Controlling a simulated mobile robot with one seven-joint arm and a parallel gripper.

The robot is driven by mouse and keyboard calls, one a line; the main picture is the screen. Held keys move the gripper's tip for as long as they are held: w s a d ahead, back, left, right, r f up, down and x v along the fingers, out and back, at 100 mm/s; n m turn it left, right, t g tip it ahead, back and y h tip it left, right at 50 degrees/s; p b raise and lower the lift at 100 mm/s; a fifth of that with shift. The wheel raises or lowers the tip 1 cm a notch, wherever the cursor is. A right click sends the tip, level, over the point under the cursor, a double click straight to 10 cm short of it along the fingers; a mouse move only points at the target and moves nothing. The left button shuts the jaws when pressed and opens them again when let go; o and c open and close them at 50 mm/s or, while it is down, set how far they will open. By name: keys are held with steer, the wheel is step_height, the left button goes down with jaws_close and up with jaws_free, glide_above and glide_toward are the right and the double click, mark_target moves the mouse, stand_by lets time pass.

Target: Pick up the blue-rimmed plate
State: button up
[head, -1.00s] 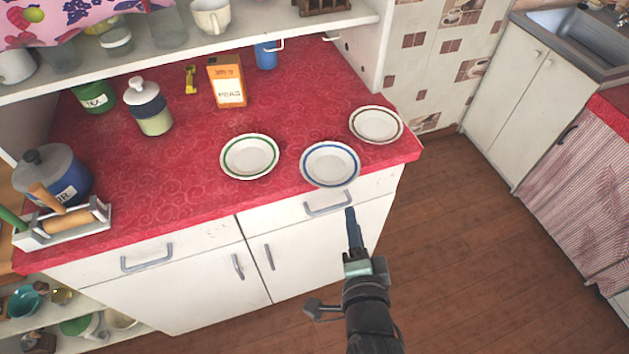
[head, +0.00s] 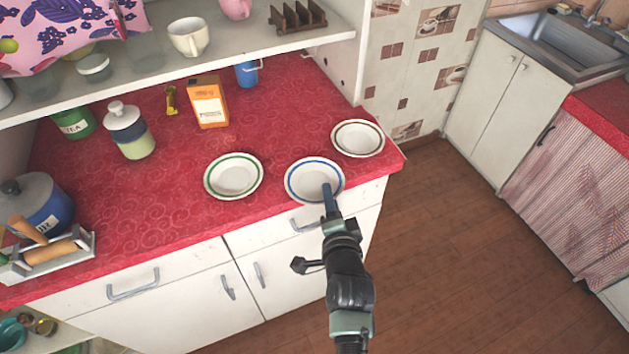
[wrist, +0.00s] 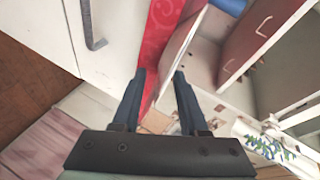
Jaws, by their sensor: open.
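The blue-rimmed plate (head: 305,181) is white with a blue ring and lies flat near the front edge of the red counter, between two other plates. My gripper (head: 328,190) overlaps its front right part in the head view, so a little of the plate is hidden. I cannot tell the height of the fingers or whether they touch it. In the wrist view, the fingers of my gripper (wrist: 160,73) stand apart with nothing between them, and I cannot make out the plate there.
A green-rimmed plate (head: 233,176) lies to the left and a brown-rimmed plate (head: 358,138) behind to the right. An orange box (head: 208,104) and a jar (head: 129,131) stand farther back, under a shelf (head: 300,35). The red counter (head: 150,195) is clear left of the plates.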

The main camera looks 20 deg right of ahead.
jaws_close()
steer(key=shift+f, duration=0.15)
stand_by(1.3)
